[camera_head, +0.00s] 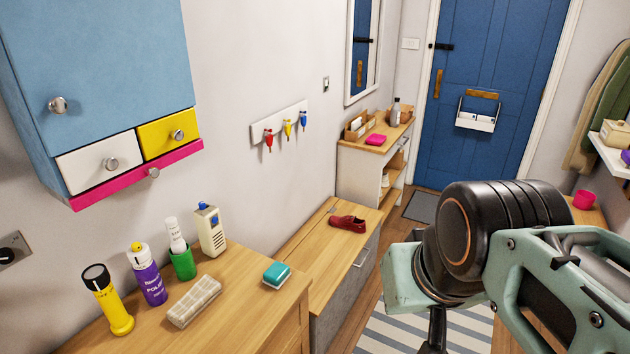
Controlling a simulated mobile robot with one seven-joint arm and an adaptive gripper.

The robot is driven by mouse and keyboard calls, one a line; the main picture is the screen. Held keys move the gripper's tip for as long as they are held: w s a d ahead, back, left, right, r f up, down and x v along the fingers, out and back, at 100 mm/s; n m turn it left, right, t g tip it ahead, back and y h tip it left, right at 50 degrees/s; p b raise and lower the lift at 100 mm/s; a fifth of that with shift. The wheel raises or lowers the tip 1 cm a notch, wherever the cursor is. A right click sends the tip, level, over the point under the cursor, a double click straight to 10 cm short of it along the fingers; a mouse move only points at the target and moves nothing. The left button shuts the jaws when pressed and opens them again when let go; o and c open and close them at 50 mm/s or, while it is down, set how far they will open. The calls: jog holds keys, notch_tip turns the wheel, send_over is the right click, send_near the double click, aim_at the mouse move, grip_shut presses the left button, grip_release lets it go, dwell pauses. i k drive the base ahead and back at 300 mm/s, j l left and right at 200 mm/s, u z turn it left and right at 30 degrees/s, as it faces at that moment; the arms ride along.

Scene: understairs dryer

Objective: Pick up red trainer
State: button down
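The red trainer (347,223) is a dark red low shoe. It lies on the wooden top of a low bench (308,249) against the wall, near the picture's middle. Nothing covers it. My arm fills the lower right of the view. Only a small dark part of what may be my gripper shows at the bottom edge, below the arm, and its fingertips are hidden. The arm is to the right of the trainer and apart from it.
A nearer wooden cabinet top (245,318) holds a yellow torch (108,300), a purple spray can (147,275), a folded cloth (194,301) and a teal sponge-like block (276,274). A shelf unit (372,148) stands beyond the bench. A striped rug (400,332) lies on the floor.

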aim_at(354, 224)
jog(key=z, duration=0.2)
jog(key=i+u, duration=0.1)
jog(key=u, duration=0.3)
jog(key=i+l+u, duration=0.15)
jog(key=u, duration=0.25)
jog(key=i+l+u, duration=0.1)
jog(key=u, duration=0.3)
jog(key=i+l+u, duration=0.2)
jog(key=l, duration=0.15)
jog(key=i+l+u, duration=0.1)
jog(key=l+u, duration=0.15)
jog(key=i+l+u, duration=0.1)
jog(key=l, duration=0.45)
jog(key=i+l+u, duration=0.1)
jog(key=l, duration=0.45)
jog(key=i+l+u, duration=0.1)
jog(key=l, duration=0.45)
jog(key=i+l, duration=0.1)
jog(key=l, duration=0.55)
jog(key=i+l, duration=0.1)
jog(key=l, duration=0.55)
jog(key=i+l, duration=0.1)
jog(key=l, duration=0.55)
